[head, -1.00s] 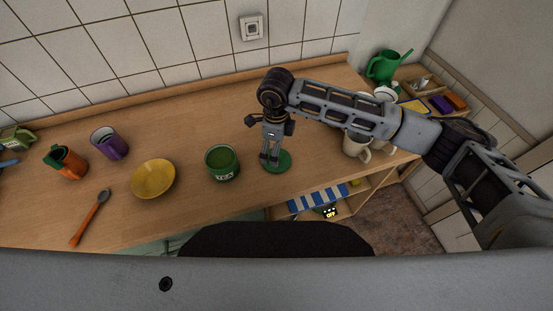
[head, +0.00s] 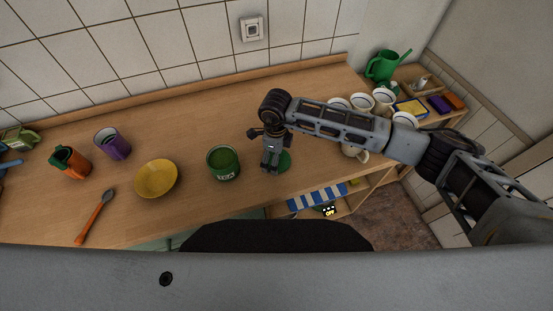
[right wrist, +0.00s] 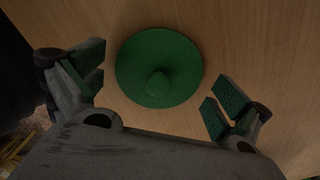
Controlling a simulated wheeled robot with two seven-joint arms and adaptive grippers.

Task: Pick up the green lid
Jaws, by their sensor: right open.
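The round green lid (head: 284,161) lies on the wooden counter just right of the green tea tin (head: 223,163). My left gripper is not in view.
A yellow bowl (head: 156,179), purple cup (head: 114,144), orange container (head: 72,162) and orange-handled spoon (head: 95,216) stand or lie to the left. Several white mugs (head: 383,97) are behind my right arm. The counter's back strip is clear.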

